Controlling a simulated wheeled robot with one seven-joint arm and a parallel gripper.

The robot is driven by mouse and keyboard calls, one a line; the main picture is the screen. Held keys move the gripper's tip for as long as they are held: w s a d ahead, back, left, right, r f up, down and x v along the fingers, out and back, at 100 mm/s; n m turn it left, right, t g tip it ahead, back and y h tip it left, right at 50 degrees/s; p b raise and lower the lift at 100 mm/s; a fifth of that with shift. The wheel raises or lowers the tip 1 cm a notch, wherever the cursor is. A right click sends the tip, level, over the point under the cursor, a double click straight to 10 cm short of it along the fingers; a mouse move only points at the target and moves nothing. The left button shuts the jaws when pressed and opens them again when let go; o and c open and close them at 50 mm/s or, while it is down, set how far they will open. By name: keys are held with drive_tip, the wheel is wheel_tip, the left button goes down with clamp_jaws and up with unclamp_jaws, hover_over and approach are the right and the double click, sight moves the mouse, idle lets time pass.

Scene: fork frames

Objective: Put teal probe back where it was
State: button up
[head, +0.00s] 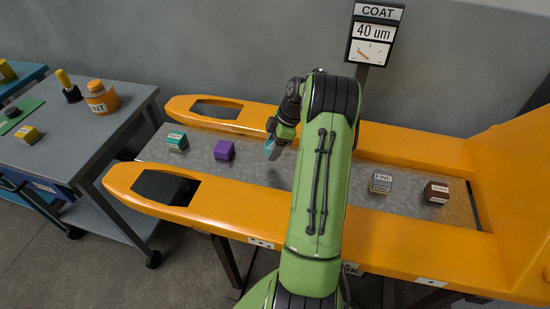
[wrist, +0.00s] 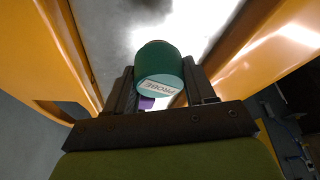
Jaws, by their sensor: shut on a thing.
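The teal probe (wrist: 165,62) is a short rounded teal piece with a pale end face lettered PROBE. My gripper (wrist: 163,82) is shut on it, with one finger on each side. In the head view a bit of the teal probe (head: 271,151) shows at the tip of my gripper (head: 279,143), above the grey plate (head: 255,172) between the yellow forks. Any gap between probe and plate is hard to judge. My green arm hides part of the plate.
On the plate are a teal-and-white block (head: 177,141) and purple block (head: 224,150) at left, a grey block (head: 381,183) and brown block (head: 437,192) at right. A COAT gauge (head: 372,42) reads 40 um. A grey cart (head: 75,125) stands left.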

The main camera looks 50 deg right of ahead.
wheel_tip(320, 180, down, 5)
drive_tip(key=shift+d+r+b, duration=0.1)
drive_tip(key=shift+r+b, duration=0.05)
drive_tip(key=shift+b, duration=0.4)
drive_tip(key=shift+r, duration=0.1)
drive_tip(key=o, duration=0.9)
drive_tip(key=shift+o, duration=0.2)
